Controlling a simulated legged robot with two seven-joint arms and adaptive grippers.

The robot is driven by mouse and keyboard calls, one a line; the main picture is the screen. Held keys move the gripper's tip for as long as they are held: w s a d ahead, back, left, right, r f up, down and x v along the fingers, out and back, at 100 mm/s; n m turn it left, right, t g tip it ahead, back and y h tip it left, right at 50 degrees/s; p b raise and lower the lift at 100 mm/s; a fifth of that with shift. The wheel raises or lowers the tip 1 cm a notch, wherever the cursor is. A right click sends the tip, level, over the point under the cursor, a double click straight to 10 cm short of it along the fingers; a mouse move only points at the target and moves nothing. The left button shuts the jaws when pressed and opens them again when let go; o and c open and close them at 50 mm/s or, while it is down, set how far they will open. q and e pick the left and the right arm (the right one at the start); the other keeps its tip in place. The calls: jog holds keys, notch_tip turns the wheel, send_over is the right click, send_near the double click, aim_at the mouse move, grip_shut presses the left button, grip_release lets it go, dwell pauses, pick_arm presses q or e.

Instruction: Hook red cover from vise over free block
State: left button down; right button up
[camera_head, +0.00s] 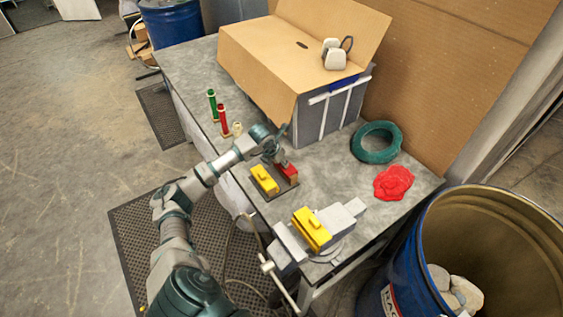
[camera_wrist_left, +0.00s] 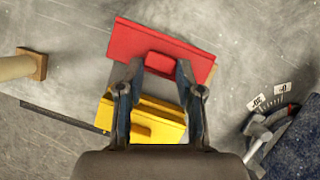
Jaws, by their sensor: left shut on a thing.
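My left gripper (camera_head: 280,158) is over the dark base plate (camera_head: 277,197), its fingers pointing down. In the wrist view the gripper (camera_wrist_left: 158,66) is shut on the raised grip of the red cover (camera_wrist_left: 190,56). In the head view the red cover (camera_head: 291,173) is at the right end of the plate, partly hidden by the gripper. I cannot tell whether it rests fully on a block beneath. A yellow cover (camera_head: 264,180) sits beside it on the plate, also in the wrist view (camera_wrist_left: 165,110). The grey vise (camera_head: 340,217) has another yellow cover (camera_head: 311,229) at its jaws.
A red and a green cylinder (camera_head: 212,104) stand left of the plate. An open cardboard box (camera_head: 255,62) on a grey crate (camera_head: 343,106) stands behind. A green ring (camera_head: 376,142) and red cloth (camera_head: 393,182) lie right. A blue drum (camera_head: 405,275) stands at the right.

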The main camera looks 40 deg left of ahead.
pick_arm(q)
jog(key=c, duration=1)
grip_release()
jog(key=shift+a+f, duration=0.1)
jog(key=shift+a, duration=0.1)
jog(key=shift+c, duration=0.2)
jog(key=o, duration=0.4)
jog(key=shift+a, duration=0.15)
jog(key=shift+c, duration=0.2)
jog(key=shift+d, duration=0.2)
jog(key=shift+s+r, duration=0.2)
jog(key=shift+r, duration=0.25)
jog(key=v, duration=1)
jog(key=shift+s+a+r, duration=0.15)
jog(key=shift+s+r, duration=0.05)
jog(key=shift+r, duration=0.15)
